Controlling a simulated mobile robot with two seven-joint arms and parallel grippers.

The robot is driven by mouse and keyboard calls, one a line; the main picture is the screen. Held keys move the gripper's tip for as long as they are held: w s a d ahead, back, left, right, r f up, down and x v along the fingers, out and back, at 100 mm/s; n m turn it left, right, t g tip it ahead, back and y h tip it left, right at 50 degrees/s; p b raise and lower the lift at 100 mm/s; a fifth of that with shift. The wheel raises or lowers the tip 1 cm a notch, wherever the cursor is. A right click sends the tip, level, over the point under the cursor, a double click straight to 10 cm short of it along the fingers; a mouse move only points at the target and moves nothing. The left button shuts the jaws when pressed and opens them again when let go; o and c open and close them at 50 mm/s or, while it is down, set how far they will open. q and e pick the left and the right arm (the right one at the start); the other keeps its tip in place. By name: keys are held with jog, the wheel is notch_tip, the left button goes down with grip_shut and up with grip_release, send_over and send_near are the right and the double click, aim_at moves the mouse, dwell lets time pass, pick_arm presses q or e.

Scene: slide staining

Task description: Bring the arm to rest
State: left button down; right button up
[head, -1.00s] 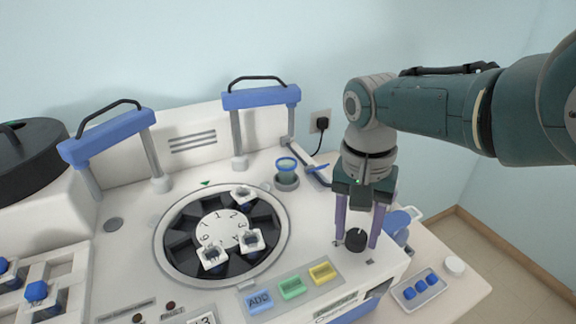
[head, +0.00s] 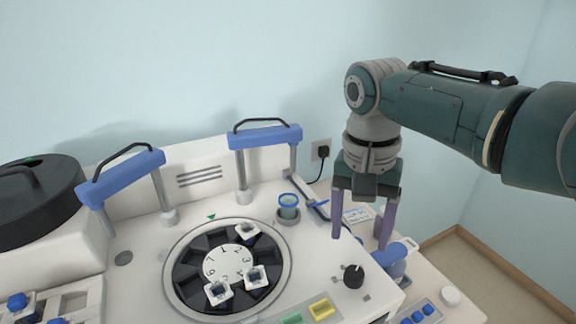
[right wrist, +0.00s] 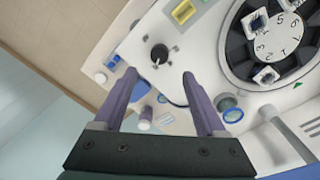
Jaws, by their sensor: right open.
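My right gripper (head: 362,236) hangs above the right end of the white staining machine. Its two purple fingers are apart with nothing between them, and the right wrist view shows the same open fingers (right wrist: 158,88). A black knob (head: 353,276) on the machine's top is just below and in front of the fingertips; it also shows in the right wrist view (right wrist: 159,54). My left gripper does not show in these views.
The round carousel (head: 172,290) holds several white slide holders. A blue-rimmed cup (head: 289,207) stands behind it, left of my gripper. Two blue-handled frames (head: 264,137) rise at the back. A tray with blue pieces (head: 423,313) lies at the right.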

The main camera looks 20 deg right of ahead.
jog(key=shift+r, duration=0.5)
jog(key=s+a+f+n, duration=0.2)
jog(key=s, duration=0.1)
jog(key=s+f+n+t, duration=0.1)
jog(key=s, duration=0.1)
jog(key=shift+s+a+f+n, duration=0.1)
jog(key=shift+a+f+n, duration=0.2)
jog(key=shift+a+f, duration=0.1)
jog(key=s+a+r+n+t, duration=0.15)
jog(key=s+r+n, duration=0.25)
jog(key=s, duration=0.5)
jog(key=s+a+r+n+t, duration=0.1)
jog(key=s+r+n+t, duration=0.15)
jog(key=s, duration=0.55)
notch_tip(320, 180, up, 17)
jog(key=g+p, duration=0.1)
jog(key=p, duration=1.5)
jog(key=shift+w+n+y, duration=0.15)
jog(key=shift+n+y, duration=0.15)
jog(key=shift+n, duration=0.15)
